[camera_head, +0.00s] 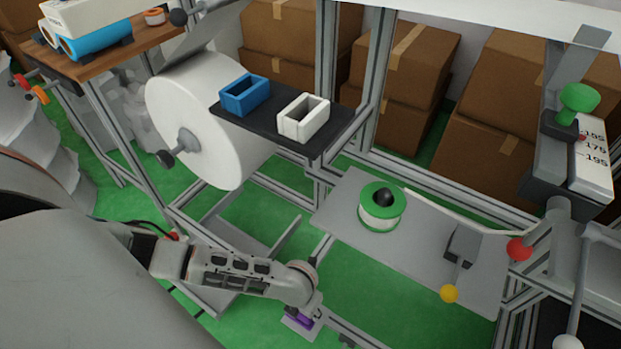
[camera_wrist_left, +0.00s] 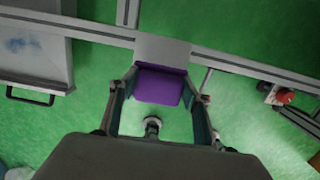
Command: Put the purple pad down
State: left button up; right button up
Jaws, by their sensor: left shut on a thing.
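The purple pad (camera_wrist_left: 160,86) is between the two fingers of my left gripper (camera_wrist_left: 164,90), which is shut on it. In the head view only a small part of the purple pad (camera_head: 304,321) shows below my left gripper (camera_head: 299,314), at the bottom middle. A small grey plate (camera_wrist_left: 163,50) on the frame lies just behind the pad in the wrist view. I cannot tell whether the pad touches this plate or hangs above it. My right gripper is not in view.
A grey shelf (camera_head: 335,220) holds a green-and-white spool (camera_head: 381,207) right of my left arm. A black shelf (camera_head: 330,140) with a blue holder (camera_head: 244,95) and a white holder (camera_head: 303,118) stands behind. A large white roll (camera_head: 210,120) is at the back left. Metal rails surround the gripper.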

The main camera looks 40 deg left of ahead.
pick_arm(q)
jog(key=shift+f, duration=0.7)
notch_tip(320, 180, down, 4)
jog(key=shift+f+b, duration=0.2)
jog(key=shift+b, duration=0.95)
jog(key=shift+w+r, duration=0.1)
jog(key=shift+r, duration=0.05)
jog(key=o, duration=1.5)
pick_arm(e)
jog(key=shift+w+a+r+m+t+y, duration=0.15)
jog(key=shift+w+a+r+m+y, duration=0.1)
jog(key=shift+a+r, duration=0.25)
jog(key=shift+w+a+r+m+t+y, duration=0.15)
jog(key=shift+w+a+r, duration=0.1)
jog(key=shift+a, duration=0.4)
